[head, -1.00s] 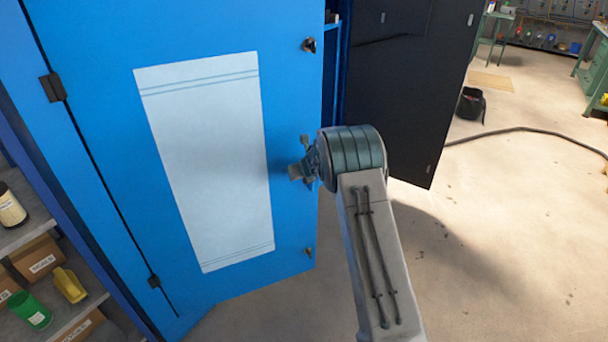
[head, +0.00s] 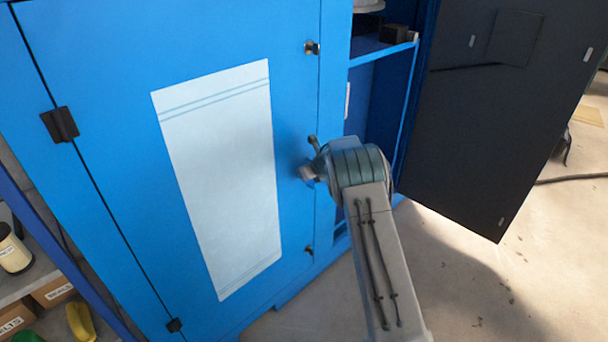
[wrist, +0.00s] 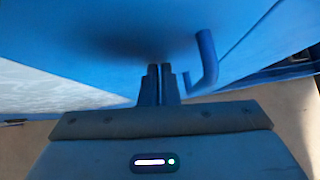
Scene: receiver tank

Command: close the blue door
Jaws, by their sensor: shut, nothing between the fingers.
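The blue door (head: 120,110) fills the left half of the head view, with a white panel (head: 220,180) on its face and hinges on its left side. Its right edge lies close to the cabinet frame; I cannot tell whether it is fully flush. My gripper (head: 305,172) is at the door's right part, beside the white panel. In the wrist view the shut, empty fingers (wrist: 159,72) point at the blue surface, close to or touching it. A blue bent handle (wrist: 206,58) is just right of the fingers, not gripped.
The cabinet's right side is open, showing a blue shelf (head: 385,47). A dark door (head: 500,110) stands open at the right. Shelves with boxes (head: 50,290) and a yellow scoop (head: 80,322) are at the lower left.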

